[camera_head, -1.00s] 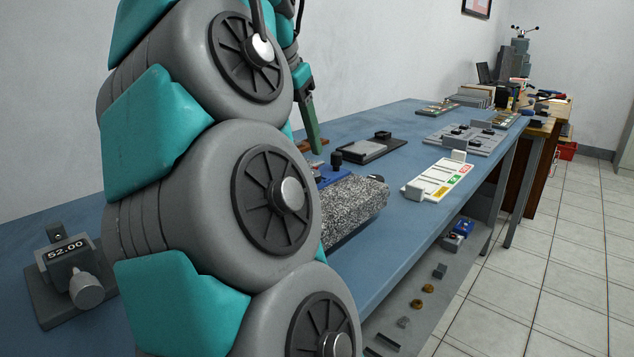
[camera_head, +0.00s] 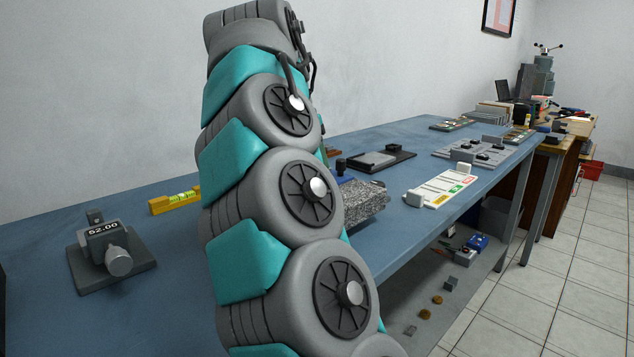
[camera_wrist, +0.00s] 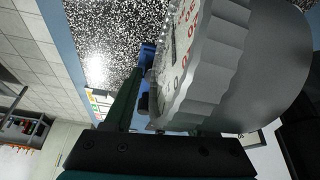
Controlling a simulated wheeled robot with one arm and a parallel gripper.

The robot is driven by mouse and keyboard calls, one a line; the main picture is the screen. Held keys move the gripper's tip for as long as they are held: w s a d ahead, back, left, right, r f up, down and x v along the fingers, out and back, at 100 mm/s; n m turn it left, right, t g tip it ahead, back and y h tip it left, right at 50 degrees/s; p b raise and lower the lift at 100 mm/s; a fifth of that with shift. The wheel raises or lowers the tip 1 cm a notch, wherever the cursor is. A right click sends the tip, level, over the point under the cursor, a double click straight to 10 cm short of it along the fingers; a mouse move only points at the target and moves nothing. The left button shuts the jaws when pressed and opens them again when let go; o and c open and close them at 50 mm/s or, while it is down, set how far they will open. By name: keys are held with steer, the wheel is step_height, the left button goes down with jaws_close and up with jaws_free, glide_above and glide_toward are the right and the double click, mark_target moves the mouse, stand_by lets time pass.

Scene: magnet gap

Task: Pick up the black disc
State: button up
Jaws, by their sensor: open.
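I cannot make out the black disc for certain in either view. My gripper (camera_wrist: 128,100) shows in the wrist view as a dark green finger above a dark crossbar; its other finger is not clear. It is open. A large grey cylinder with a ridged silver rim and a red-marked face (camera_wrist: 205,65) fills the right of that view, very close to the camera. It hides much of the space beside the finger, and I cannot tell whether they touch. Speckled stone (camera_wrist: 105,35) lies behind. In the head view my arm hides most of the gripper.
The blue bench (camera_head: 420,225) carries a speckled stone block (camera_head: 362,203), a dark tray (camera_head: 375,161), a white labelled board (camera_head: 440,189), a grey fixture plate (camera_head: 470,153), a yellow level (camera_head: 174,202) and a gauge reading 52.00 (camera_head: 104,246). A lower shelf (camera_head: 405,295) holds small parts.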

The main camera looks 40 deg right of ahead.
jaws_close()
steer(key=shift+r, duration=0.1)
stand_by(0.4)
